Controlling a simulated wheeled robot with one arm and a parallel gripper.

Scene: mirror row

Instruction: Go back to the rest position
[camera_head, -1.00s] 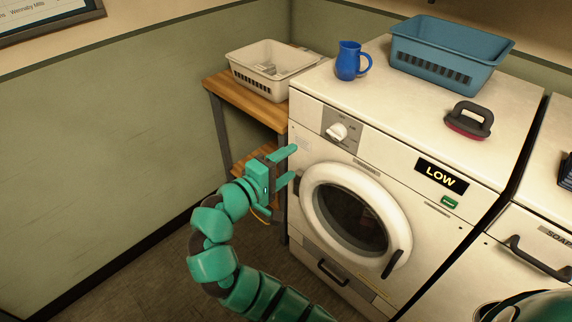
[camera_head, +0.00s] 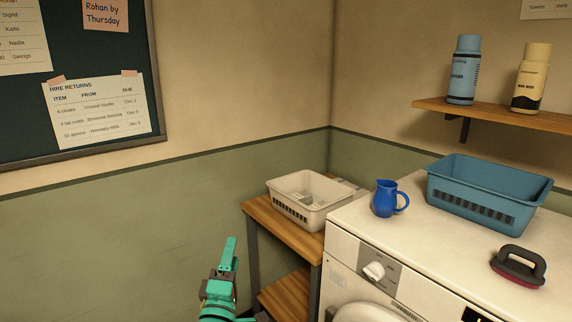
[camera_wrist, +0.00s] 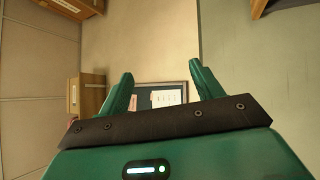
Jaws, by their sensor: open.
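My green gripper (camera_head: 229,254) points upward at the lower middle of the head view, left of the wooden side table and in front of the green wall. In the wrist view my gripper (camera_wrist: 160,82) has its two fingers spread wide apart with nothing between them. Beyond the fingers the wrist view shows wall and part of the dark notice board (camera_wrist: 178,92). The rest of my arm is below the head view's edge.
A wooden side table (camera_head: 262,222) holds a cream basket (camera_head: 318,214). The white washer top (camera_head: 425,245) holds a blue jug (camera_head: 385,199), a blue basket (camera_head: 470,205) and a dark-handled brush (camera_head: 519,265). A shelf (camera_head: 500,116) carries two bottles. The space left of my gripper looks clear.

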